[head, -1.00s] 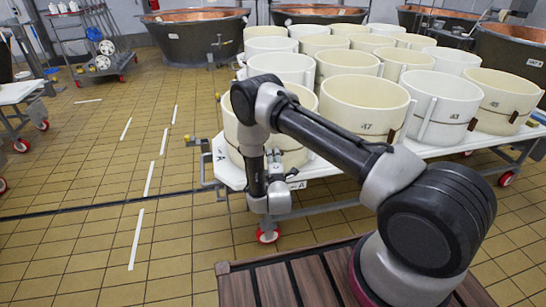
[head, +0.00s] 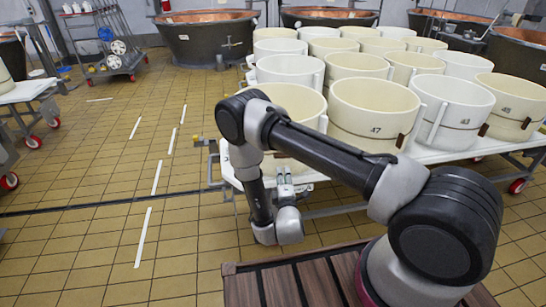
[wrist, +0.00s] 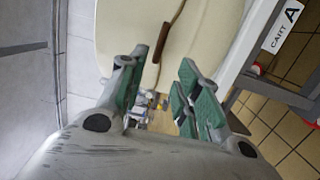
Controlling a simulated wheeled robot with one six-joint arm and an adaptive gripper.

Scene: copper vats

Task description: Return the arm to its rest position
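My arm reaches from the lower right of the head view, bends at the upper left and hangs down at the wrist. My gripper (head: 285,180) points away from me, towards the front edge of the white vat table (head: 440,155). In the wrist view my gripper (wrist: 163,80) has its two green-padded fingers apart. Nothing is held between them. A cream vat (wrist: 195,35) stands just beyond the fingertips in that view. My arm hides part of the front vats in the head view.
Several cream and white vats (head: 375,105) crowd the wheeled table. Large copper vats (head: 205,38) line the back wall. A wheeled rack (head: 100,40) stands at the back left. The tiled floor (head: 110,180) at left is mostly clear.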

